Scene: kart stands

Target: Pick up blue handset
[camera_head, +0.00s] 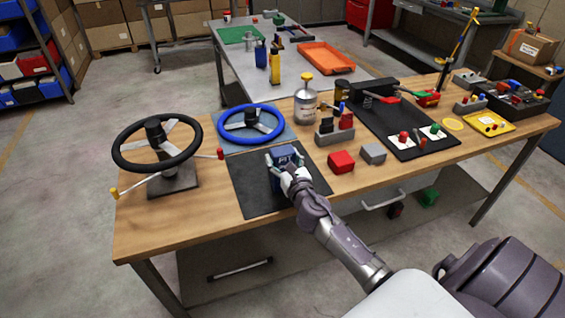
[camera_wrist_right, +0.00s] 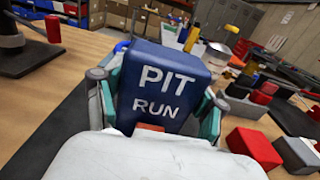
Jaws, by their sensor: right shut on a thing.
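My right gripper (camera_head: 287,166) is shut on a dark blue block marked "PIT RUN" (camera_head: 285,152), over the black mat on the wooden bench. In the right wrist view the block (camera_wrist_right: 165,80) sits upright between the two fingers (camera_wrist_right: 158,105). I cannot tell whether it touches the mat. An upright blue handset (camera_head: 260,54) stands on the grey table behind, beside a similar yellow one (camera_head: 275,66). My right gripper is well in front of it and apart from it. My left gripper is not in view.
The black mat (camera_head: 248,190) is bare around the block. A black steering wheel (camera_head: 133,160) on a stand and a blue wheel (camera_head: 278,133) are at left. A red box (camera_head: 341,162), a grey box (camera_head: 373,152) and a metal bottle (camera_head: 305,104) are at right. An orange tray (camera_head: 305,58) is behind.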

